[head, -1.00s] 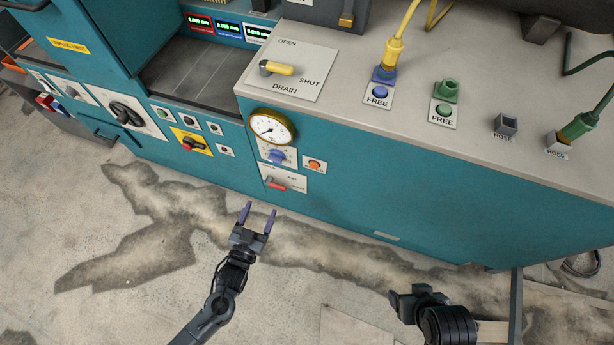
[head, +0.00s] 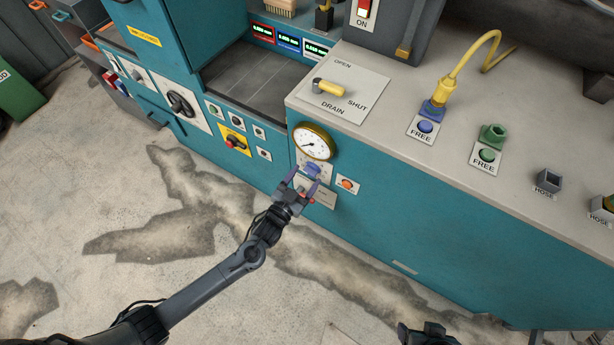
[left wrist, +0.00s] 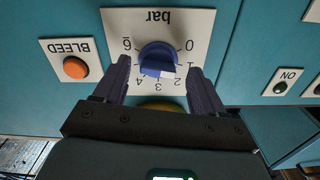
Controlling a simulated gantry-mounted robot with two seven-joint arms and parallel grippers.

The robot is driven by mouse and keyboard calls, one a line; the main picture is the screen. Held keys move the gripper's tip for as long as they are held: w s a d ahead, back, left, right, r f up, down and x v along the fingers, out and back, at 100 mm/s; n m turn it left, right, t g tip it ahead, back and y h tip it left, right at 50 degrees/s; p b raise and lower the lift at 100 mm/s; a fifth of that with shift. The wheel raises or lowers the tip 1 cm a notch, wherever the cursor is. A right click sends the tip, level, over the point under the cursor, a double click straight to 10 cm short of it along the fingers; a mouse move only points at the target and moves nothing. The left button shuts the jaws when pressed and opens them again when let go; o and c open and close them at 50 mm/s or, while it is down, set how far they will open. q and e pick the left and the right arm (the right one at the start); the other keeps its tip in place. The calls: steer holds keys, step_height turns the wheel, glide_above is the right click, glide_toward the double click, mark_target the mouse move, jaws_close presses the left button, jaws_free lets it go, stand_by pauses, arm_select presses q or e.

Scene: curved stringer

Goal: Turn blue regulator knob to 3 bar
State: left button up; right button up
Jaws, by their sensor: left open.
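The blue regulator knob (head: 312,169) is on the front of the teal cabinet, just below a round brass gauge (head: 314,142). In the left wrist view the blue knob (left wrist: 158,60) sits on a white "bar" plate (left wrist: 200,22) that appears upside down. A pale patch on the knob lies on the side toward 1 and 2; its exact setting is unclear. My left gripper (head: 300,180) is open, its fingers on either side of the knob, with visible gaps. It shows in the left wrist view too (left wrist: 162,90). My right gripper (head: 425,335) is cut off at the bottom edge.
An orange BLEED button (head: 347,184) is beside the knob. A red handle (head: 307,198) below is partly hidden by my left gripper. A yellow drain lever (head: 328,87) and a blue fitting with a yellow hose (head: 433,107) are on the cabinet top. The floor in front is open.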

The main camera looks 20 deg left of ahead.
arm_select(q)
steer(key=shift+w+d, duration=0.25)
steer(key=shift+w, duration=0.6)
steer(key=shift+s+f, duration=0.1)
steer(key=shift+s, duration=0.05)
steer(key=c, duration=1)
steer(key=shift+c, duration=0.2)
